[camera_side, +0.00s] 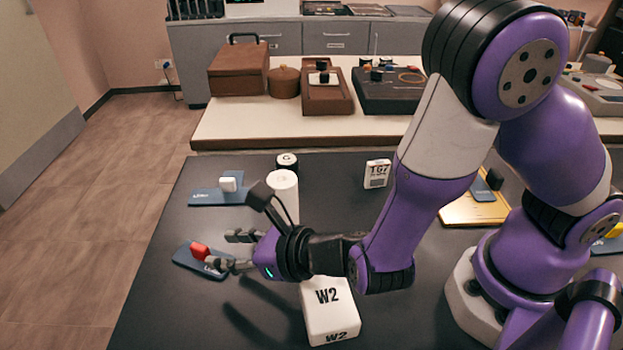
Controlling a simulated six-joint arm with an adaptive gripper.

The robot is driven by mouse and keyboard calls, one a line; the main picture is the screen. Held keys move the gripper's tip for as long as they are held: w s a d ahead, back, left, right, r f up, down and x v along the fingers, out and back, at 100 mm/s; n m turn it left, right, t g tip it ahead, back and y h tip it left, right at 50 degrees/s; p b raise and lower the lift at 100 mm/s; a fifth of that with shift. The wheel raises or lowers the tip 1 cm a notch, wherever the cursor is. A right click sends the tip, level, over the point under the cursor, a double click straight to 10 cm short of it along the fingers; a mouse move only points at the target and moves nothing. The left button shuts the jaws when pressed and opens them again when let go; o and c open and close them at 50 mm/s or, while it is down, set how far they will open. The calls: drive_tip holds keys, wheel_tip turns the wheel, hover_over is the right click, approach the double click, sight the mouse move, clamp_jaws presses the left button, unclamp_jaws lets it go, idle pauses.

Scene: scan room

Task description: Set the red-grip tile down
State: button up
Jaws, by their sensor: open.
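The red-grip tile (207,270) is a dark blue plate with a red block grip on top. It appears to lie flat on the dark table at the left, turned at an angle. My gripper (227,250) reaches in from the right with its fingers pointing left. Its fingers are spread apart, and the nearer fingertip overlaps the right side of the red grip in the picture. I cannot tell whether it touches the grip. Nothing shows held between the fingers.
A white-grip blue tile (206,197) lies behind. A white cylinder (283,190) stands behind my gripper, and a white W2 block (328,310) sits below my wrist. A white TG7 box (377,174) stands further back. The table's front left is clear.

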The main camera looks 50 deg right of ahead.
drive_tip(key=shift+v, duration=1.9)
